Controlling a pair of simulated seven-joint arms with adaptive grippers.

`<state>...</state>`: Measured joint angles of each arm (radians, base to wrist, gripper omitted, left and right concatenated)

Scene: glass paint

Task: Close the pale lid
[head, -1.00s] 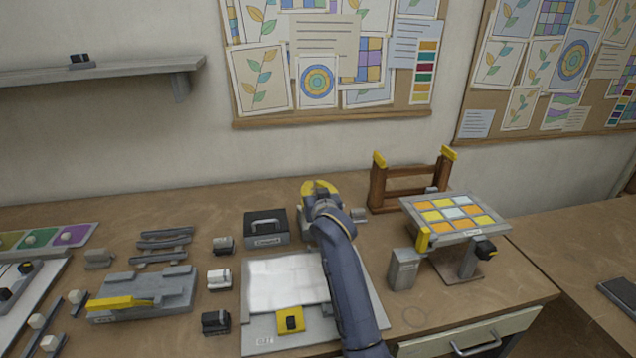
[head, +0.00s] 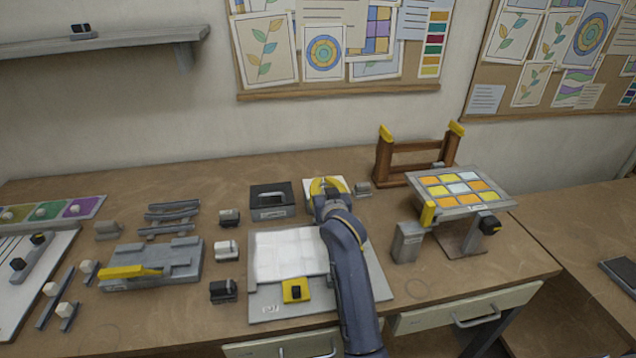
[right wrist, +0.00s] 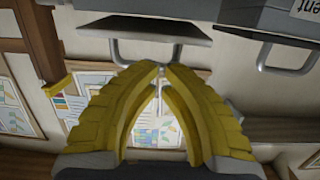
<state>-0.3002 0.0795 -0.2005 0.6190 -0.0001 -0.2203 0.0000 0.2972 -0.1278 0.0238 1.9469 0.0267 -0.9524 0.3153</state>
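The pale lid (head: 341,186) is mostly hidden behind my right gripper in the head view; only pale parts show around the fingers. In the right wrist view the lid (right wrist: 145,27) appears as a flat grey plate with a looped metal handle. My right gripper (head: 327,183) is at the lid. In the right wrist view its yellow fingertips (right wrist: 163,70) are together, overlapping the handle's bar in the picture. I cannot tell whether they touch it. How far the lid stands open is hidden. My left gripper is in neither view.
A dark grey box (head: 270,207) with a handle stands left of my right gripper, and a small grey block (head: 363,190) stands right of it. A wooden rack (head: 383,170) and a tilted panel of coloured tiles (head: 462,190) are farther right. A board with white sheets (head: 285,255) lies in front.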

